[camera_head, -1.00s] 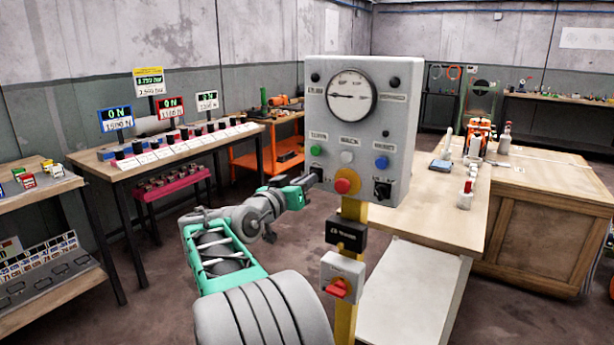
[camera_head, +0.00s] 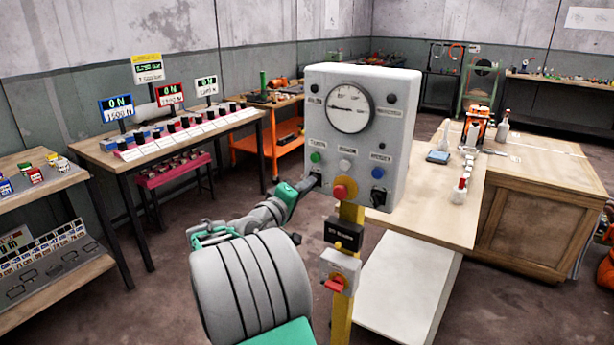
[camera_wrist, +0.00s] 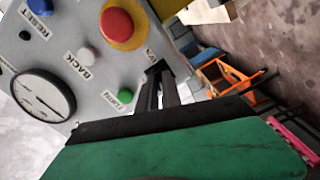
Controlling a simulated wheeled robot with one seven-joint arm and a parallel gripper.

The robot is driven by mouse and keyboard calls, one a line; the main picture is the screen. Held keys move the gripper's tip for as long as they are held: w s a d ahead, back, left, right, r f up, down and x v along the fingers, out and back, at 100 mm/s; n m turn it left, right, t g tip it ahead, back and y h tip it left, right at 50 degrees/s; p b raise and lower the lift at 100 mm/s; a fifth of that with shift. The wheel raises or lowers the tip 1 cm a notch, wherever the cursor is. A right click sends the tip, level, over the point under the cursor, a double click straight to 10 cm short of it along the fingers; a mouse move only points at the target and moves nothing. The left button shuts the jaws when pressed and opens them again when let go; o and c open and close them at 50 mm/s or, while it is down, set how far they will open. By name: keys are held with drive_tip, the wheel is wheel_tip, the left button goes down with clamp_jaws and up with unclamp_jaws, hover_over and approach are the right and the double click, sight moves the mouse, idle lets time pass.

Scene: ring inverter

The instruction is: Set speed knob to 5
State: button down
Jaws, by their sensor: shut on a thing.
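The grey control box (camera_head: 392,150) stands on a yellow post. Its round gauge (camera_head: 350,108) has a needle pointing left, and the gauge also shows in the wrist view (camera_wrist: 43,95). My gripper (camera_head: 314,181) is at the box's lower left edge. In the wrist view my gripper (camera_wrist: 159,76) has its two dark fingers close together on a small black knob (camera_wrist: 154,67) on the panel. The fingers hide most of this knob, so its setting and scale cannot be read. A second black knob (camera_head: 378,197) sits at the lower right of the panel.
Green (camera_head: 315,157), white (camera_head: 345,165) and blue (camera_head: 378,172) buttons sit above the red stop button (camera_head: 345,188). A red-handled switch box (camera_head: 340,270) is lower on the post. A wooden bench (camera_head: 450,215) stands close behind at right.

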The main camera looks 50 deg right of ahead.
drive_tip(key=shift+n+p, duration=3.1)
drive_tip(key=shift+p, duration=0.1)
drive_tip(key=c, duration=1.5)
unclamp_jaws()
drive_tip(key=a, duration=0.5)
drive_tip(key=a+b, duration=0.1)
drive_tip(key=a, duration=0.1)
drive_tip(key=shift+s+a, duration=0.4)
